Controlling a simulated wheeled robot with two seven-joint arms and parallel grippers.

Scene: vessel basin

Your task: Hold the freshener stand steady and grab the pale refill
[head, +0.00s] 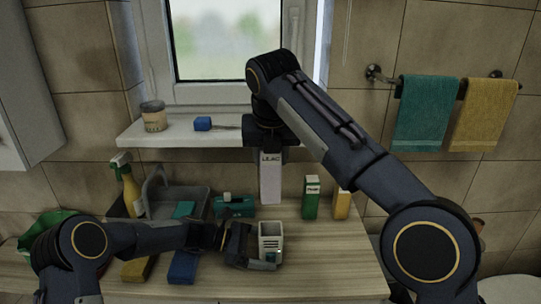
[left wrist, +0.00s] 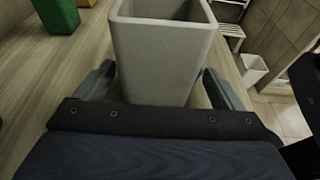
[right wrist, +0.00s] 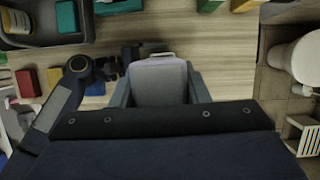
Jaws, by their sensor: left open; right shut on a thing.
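The freshener stand (head: 263,230) is a pale grey open-topped box on the wooden counter. It also shows in the left wrist view (left wrist: 165,50), upright between the fingers of my left gripper (head: 259,252). That gripper is open, a finger on each side of the stand; contact cannot be told. The pale refill (head: 270,182), a tall block marked LILAC, hangs upright from my right gripper (head: 266,148), which is shut on its upper part. In the head view its lower end is above the stand's open top. It also shows in the right wrist view (right wrist: 160,80).
A green box (head: 311,198) and an orange box (head: 341,205) stand on the counter to the right. A windowsill (head: 185,138) juts out behind.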

